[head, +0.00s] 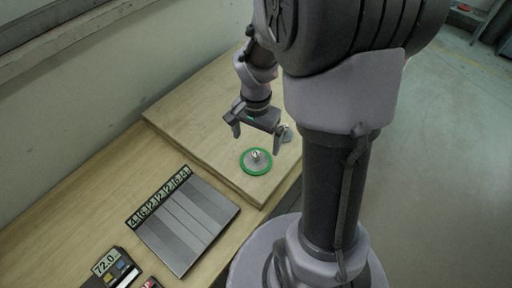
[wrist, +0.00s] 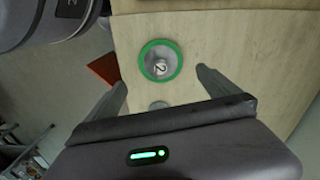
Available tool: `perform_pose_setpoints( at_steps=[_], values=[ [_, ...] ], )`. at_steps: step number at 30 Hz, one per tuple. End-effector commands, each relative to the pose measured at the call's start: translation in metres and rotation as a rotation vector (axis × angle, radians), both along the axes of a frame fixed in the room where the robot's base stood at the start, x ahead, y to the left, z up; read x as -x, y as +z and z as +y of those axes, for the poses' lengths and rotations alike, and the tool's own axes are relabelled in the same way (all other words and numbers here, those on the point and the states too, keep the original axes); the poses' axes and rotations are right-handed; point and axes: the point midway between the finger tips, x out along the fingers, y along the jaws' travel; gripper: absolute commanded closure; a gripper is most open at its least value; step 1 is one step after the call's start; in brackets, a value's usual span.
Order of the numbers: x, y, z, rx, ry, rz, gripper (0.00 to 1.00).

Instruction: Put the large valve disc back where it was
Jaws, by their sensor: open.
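A grey disc (head: 250,165) with a pale knob on top lies inside a green ring on the wooden board. In the wrist view the same disc (wrist: 152,68) shows a "2" on its knob. I cannot tell its size class for sure. My gripper (head: 257,142) is open and empty above the board, fingers pointing down, just behind the ringed disc. In the wrist view my gripper (wrist: 162,80) has its fingers apart, with the ringed disc ahead between their lines. A second grey round piece (wrist: 158,105) shows between the fingers, partly hidden by my gripper body.
The raised wooden board (head: 190,118) lies on a wooden table by a wall. A grey slotted tray (head: 190,225) with a numbered strip lies at the front left. A device with a "72.0" display (head: 112,268) is nearer. An orange-red patch (wrist: 103,69) shows beside the board.

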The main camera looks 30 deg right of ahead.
Motion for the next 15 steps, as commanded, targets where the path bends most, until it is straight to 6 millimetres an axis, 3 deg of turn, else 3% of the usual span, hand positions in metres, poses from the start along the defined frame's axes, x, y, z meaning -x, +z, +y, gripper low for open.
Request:
perform_pose_setpoints(
  at_steps=[1, 5, 7, 11, 15],
  values=[
    [-0.001, 0.012, 0.000, 0.001, 0.000, -0.003, 0.00],
    [0.000, 0.027, 0.001, 0.001, 0.006, -0.006, 0.00],
    [0.002, 0.045, 0.011, 0.002, 0.042, -0.040, 0.00],
    [0.025, 0.109, 0.058, 0.003, 0.226, -0.202, 0.00],
    [0.071, 0.159, 0.110, 0.004, 0.462, -0.394, 0.00]
  ],
)
